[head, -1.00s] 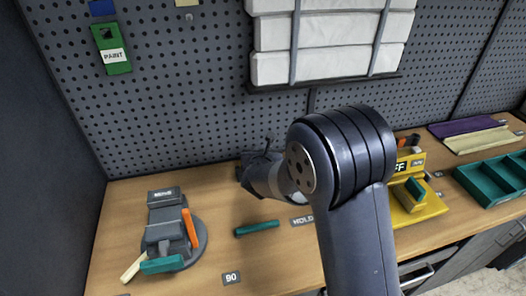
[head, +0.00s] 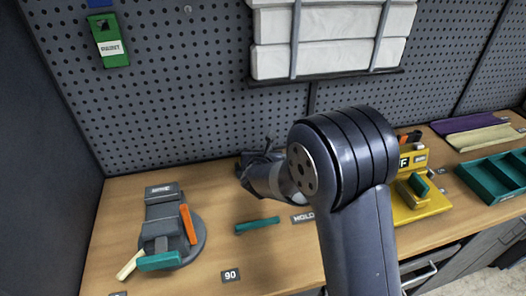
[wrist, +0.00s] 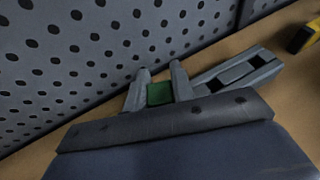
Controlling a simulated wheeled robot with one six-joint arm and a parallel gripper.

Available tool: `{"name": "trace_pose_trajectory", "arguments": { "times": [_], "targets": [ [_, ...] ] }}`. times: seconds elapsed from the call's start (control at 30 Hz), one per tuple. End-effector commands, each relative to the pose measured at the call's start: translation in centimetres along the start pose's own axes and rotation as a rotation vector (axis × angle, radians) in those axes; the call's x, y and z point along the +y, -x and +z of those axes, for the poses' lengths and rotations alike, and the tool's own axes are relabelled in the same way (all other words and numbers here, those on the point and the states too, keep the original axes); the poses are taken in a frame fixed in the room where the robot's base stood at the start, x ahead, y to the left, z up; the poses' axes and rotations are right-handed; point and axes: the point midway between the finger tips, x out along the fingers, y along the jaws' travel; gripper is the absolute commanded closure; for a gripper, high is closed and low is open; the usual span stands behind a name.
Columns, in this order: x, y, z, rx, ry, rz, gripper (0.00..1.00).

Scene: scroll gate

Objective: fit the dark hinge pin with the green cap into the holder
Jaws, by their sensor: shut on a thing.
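In the wrist view my gripper (wrist: 160,82) is shut on the hinge pin, whose green cap (wrist: 159,94) shows between the two fingers. The dark shaft of the pin is hidden. The grey block with square openings (wrist: 238,73), which looks like the holder, lies on the bench just right of the fingers. I cannot tell whether the pin touches it. In the head view my arm covers most of this area, and the pin and the holder cannot be made out there.
The pegboard wall (wrist: 85,60) rises close behind my gripper. A yellow fixture (head: 420,205) and a teal tray (head: 492,178) stand to the right. At left is a grey vise (head: 165,225) with an orange handle. A teal bar (head: 257,225) lies on the bench between.

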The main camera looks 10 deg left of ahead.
Motion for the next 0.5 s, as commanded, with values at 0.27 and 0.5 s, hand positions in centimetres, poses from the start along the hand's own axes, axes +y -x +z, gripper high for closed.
{"name": "trace_pose_trajectory", "arguments": {
  "times": [0.27, 0.5],
  "targets": [
    [0.0, -0.05, -0.08, -0.001, -0.001, 0.0, 1.0],
    [0.0, -0.05, -0.1, -0.001, 0.0, 0.0, 0.63]
  ]
}}
